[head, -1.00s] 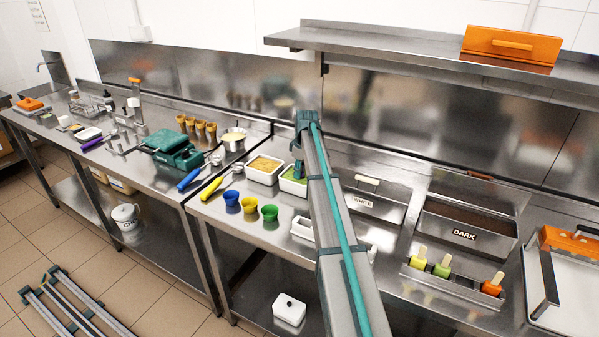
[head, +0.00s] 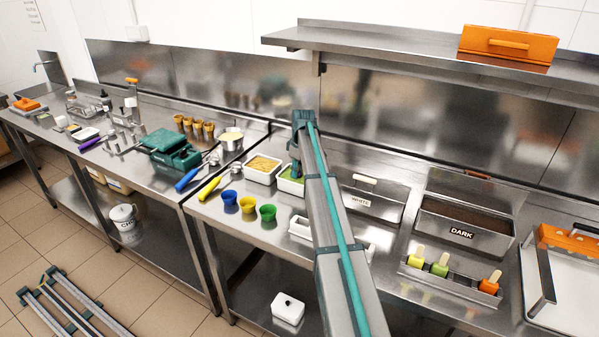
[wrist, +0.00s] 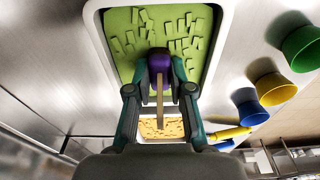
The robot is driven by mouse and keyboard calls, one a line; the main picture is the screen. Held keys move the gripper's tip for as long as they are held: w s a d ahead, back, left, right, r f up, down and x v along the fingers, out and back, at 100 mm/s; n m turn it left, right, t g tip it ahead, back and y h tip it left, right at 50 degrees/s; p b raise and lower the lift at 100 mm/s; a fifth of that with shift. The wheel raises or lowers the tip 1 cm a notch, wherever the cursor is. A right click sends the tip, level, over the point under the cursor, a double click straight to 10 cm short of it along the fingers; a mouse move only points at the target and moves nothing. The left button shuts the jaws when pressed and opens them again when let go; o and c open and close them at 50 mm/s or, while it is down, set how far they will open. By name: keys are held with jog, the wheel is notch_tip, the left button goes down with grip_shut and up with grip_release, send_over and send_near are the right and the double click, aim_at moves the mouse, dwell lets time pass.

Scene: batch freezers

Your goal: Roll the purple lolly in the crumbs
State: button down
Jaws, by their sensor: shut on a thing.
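My gripper (wrist: 160,82) is shut on the purple lolly (wrist: 159,64), with its pale stick (wrist: 160,105) pointing back towards the wrist camera. The lolly is over the white tub (wrist: 92,30) of green crumbs (wrist: 120,62), towards one end of it. I cannot tell whether it touches the crumbs. In the head view my gripper (head: 296,168) reaches down into the green tub (head: 289,187), and the lolly is hidden there.
A tub of yellow-orange crumbs (head: 262,165) stands beside the green one. Blue (head: 229,197), yellow (head: 247,204) and green (head: 268,212) cups stand near the front edge. To the right are a rack (head: 450,283) of lollies and bins marked WHITE (head: 360,203) and DARK (head: 461,234).

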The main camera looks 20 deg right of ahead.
jog(key=shift+w+a, duration=0.4)
jog(key=shift+w, duration=0.1)
jog(key=shift+s+d, duration=0.5)
jog(key=shift+s, duration=0.15)
jog(key=shift+s+d, duration=0.45)
jog(key=shift+s, duration=0.2)
jog(key=shift+w+a, duration=0.45)
jog(key=shift+w, duration=0.25)
jog(key=shift+r+p, duration=1.4)
jog(key=shift+r, duration=1.5)
jog(key=shift+r+p, duration=1.1)
jog(key=shift+r, duration=1.45)
